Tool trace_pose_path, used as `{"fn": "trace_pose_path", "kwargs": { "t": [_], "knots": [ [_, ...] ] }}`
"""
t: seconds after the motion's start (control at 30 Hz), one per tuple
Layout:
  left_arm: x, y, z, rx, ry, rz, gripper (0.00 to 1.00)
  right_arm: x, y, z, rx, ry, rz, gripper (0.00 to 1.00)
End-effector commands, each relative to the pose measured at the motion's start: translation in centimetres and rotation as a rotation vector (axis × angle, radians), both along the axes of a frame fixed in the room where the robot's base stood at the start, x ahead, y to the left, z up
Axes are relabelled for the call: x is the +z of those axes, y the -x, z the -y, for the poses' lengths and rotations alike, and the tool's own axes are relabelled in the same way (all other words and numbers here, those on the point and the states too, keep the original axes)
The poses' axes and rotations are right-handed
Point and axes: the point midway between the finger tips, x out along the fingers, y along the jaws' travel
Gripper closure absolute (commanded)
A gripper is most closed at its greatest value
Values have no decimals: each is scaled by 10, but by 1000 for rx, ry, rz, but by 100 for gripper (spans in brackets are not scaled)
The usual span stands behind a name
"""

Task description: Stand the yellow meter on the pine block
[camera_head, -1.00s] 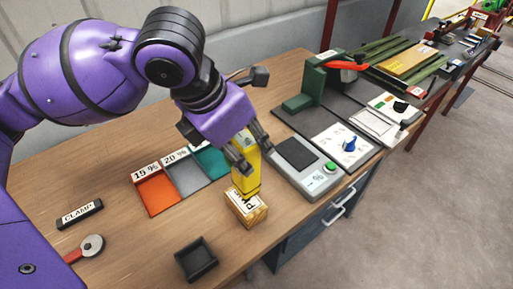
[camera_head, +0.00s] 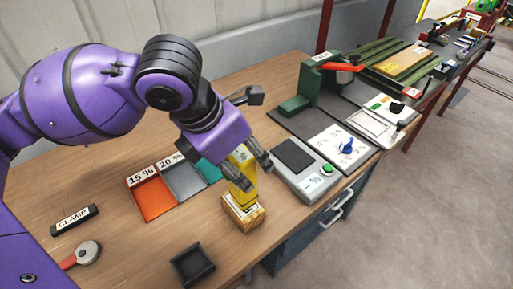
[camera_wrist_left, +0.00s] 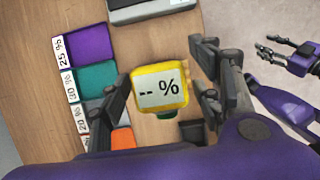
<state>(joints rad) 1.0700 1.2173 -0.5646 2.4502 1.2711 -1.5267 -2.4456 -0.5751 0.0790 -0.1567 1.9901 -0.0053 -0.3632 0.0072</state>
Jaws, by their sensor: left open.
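The yellow meter (camera_head: 242,197) stands upright on the pine block (camera_head: 243,218) in the head view, near the table's front edge. In the left wrist view the meter's display (camera_wrist_left: 160,88) reads "-- %". My left gripper (camera_head: 251,172) is open, with its fingers on either side of the meter's upper part. The left wrist view shows gaps between the meter and both fingers. The pine block is mostly hidden there behind the meter. My right gripper (camera_wrist_left: 290,54) shows at the right of the left wrist view, empty, its fingers apart.
Orange (camera_head: 153,199), grey and teal labelled pads lie left of the block. A black tray (camera_head: 192,266) sits at the front edge. A grey device (camera_head: 304,170) with a green button is to the right. A CLAMP label (camera_head: 75,220) lies at left.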

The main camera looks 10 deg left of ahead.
Motion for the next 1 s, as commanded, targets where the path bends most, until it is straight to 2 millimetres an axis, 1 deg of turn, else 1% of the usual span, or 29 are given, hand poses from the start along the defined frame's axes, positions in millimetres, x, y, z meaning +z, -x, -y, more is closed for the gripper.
{"fn": "trace_pose_path", "kwargs": {
  "t": [0.07, 0.17, 0.4, 0.5, 0.6, 0.7, 0.8, 1.0],
  "knots": [
    [5, 0, -1, 0, 0, 1, 41, 0, 0, 0, 0, 0, 0, 60],
    [18, 4, -4, 2, -1, 5, 41, 3, -2, 0, 0, 0, 3, 60],
    [68, 19, -16, 2, -2, 9, 41, 15, -9, -3, 2, -5, 17, 60],
    [86, 26, -21, 2, -1, 6, 41, 18, -10, -4, 5, -8, 17, 60],
    [100, 30, -25, 3, -2, 5, 41, 19, -8, -6, 7, -11, 12, 60],
    [108, 34, -27, 1, 0, 3, 41, 19, -6, -7, 10, -13, 8, 60],
    [113, 36, -28, 0, -1, 1, 41, 19, -5, -8, 13, -14, 5, 60],
    [113, 36, -28, 1, 0, -2, 41, 18, -4, -8, 14, -13, 3, 60]
  ]
}}
